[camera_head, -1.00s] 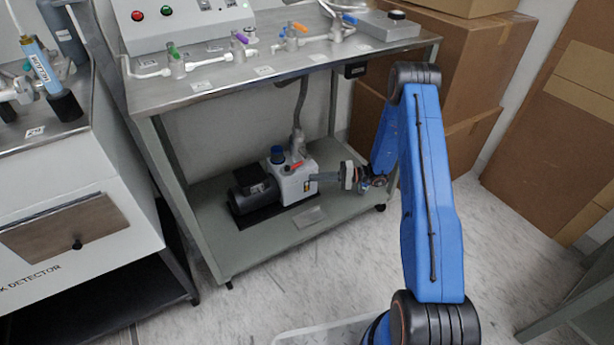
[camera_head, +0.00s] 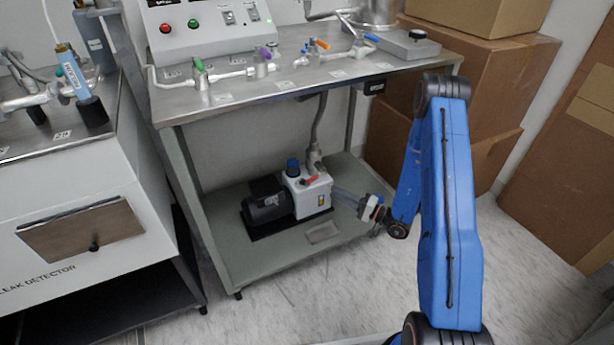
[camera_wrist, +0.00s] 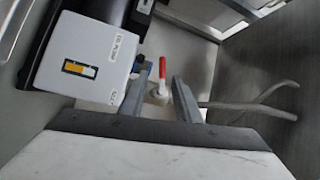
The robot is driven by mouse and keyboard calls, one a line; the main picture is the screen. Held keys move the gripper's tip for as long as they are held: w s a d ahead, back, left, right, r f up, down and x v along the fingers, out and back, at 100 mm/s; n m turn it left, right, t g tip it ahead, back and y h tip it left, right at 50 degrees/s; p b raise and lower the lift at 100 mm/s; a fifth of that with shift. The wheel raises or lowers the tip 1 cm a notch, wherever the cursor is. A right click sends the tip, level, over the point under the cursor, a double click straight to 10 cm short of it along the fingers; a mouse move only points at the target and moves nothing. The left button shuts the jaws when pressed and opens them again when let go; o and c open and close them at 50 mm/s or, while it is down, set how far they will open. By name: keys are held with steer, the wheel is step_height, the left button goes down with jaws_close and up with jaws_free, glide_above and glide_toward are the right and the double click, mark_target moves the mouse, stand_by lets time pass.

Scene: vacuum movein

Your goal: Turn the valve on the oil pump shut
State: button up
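The oil pump, a white box with a black motor, stands on the lower shelf of the steel cart. Its white housing (camera_head: 312,197) is in the head view and also at the left of the wrist view (camera_wrist: 82,62). The valve has a red handle (camera_head: 311,180) on top of the pump. In the wrist view the red handle (camera_wrist: 162,67) points up the picture from a pale valve body, between the fingers' outlines. My gripper (camera_head: 335,190) is open and empty, at the pump's right side. In the wrist view its fingers (camera_wrist: 159,82) are spread; contact with the valve cannot be told.
The cart's tabletop (camera_head: 240,97) overhangs the pump, carrying a pipe manifold with coloured handles. A grey hose (camera_head: 318,125) rises behind the valve. Cardboard boxes (camera_head: 480,90) stand at the right. The leak detector cabinet (camera_head: 80,225) is at the left. Floor in front is clear.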

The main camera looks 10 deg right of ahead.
steer(key=w+a, duration=0.3)
steer(key=a, duration=0.1)
steer(key=w+a+r+t+h, duration=0.1)
steer(key=w+a, duration=0.2)
steer(key=w, duration=0.1)
steer(key=w+a+r+m+t+h, duration=0.1)
steer(key=w+a, duration=0.2)
steer(key=a, duration=0.1)
steer(key=shift+w+a+r, duration=0.25)
steer(key=shift+w+a, duration=0.05)
steer(key=shift+w, duration=0.05)
jaws_close()
